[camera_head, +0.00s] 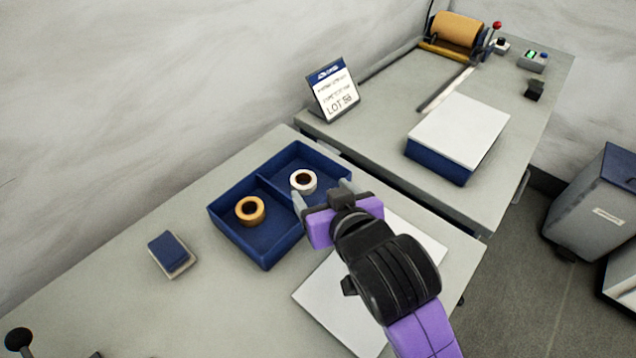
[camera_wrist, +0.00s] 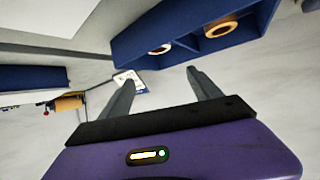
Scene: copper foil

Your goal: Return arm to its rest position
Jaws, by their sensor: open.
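My gripper (camera_head: 322,196) is at the end of my purple and black arm, at the right edge of the blue tray in the head view. Its two grey fingers stand apart with nothing between them, as the wrist view (camera_wrist: 162,88) also shows. The divided blue tray (camera_head: 262,258) holds a copper-coloured roll (camera_head: 250,220) in its left compartment and a white roll (camera_head: 311,187) in its right one. In the wrist view the tray (camera_wrist: 130,45) lies beyond the fingers, with the copper roll (camera_wrist: 222,31) and the white roll in it.
A white sheet (camera_head: 325,308) lies under my arm. A dark blue block on a pale base (camera_head: 172,256) lies left. On the far table are a sign (camera_head: 332,92), a white-topped blue box (camera_head: 458,135) and a large roll in a stand (camera_head: 458,32). A grey bin (camera_head: 590,210) stands right.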

